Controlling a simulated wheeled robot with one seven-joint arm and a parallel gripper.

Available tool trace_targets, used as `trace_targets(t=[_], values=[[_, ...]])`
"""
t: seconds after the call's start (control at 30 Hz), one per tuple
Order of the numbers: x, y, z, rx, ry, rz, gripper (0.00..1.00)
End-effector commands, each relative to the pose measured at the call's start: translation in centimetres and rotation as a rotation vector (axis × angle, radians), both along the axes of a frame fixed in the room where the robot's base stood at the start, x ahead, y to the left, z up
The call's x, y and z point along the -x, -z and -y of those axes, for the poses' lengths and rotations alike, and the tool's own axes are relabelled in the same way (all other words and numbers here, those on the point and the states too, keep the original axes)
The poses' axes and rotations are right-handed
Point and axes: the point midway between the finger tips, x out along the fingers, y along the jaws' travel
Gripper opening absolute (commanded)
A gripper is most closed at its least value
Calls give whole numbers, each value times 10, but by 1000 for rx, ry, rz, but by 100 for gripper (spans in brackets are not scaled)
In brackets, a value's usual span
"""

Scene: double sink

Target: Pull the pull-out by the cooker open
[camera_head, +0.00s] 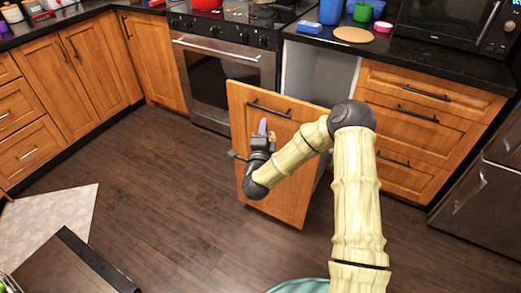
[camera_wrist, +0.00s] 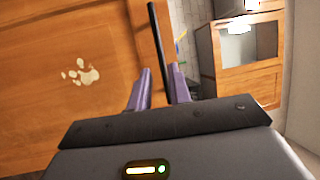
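The pull-out by the cooker (camera_head: 290,175) has a tall wooden front that stands well out from the counter line, with an open gap behind it. Its dark bar handle (camera_head: 268,108) runs across the upper part of the front. My gripper (camera_head: 263,127) is in front of the panel, just below the handle in the head view. In the wrist view the purple fingers (camera_wrist: 159,82) stand apart with the black bar (camera_wrist: 156,35) showing between them. I cannot tell whether they touch it. The wooden front (camera_wrist: 70,50) fills the left side there.
The cooker (camera_head: 220,70) is left of the pull-out, and a drawer cabinet (camera_head: 425,110) is right of it. A microwave (camera_head: 455,25) and small containers stand on the counter. The floor (camera_head: 165,185) left of the panel is clear up to a light mat (camera_head: 50,225).

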Motion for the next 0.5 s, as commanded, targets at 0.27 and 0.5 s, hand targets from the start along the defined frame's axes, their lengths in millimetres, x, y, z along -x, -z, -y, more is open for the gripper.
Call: trace_targets(t=[0.27,0.5], values=[[48,15,-12,3,-6,0,20],[68,19,-17,6,-9,-1,20]])
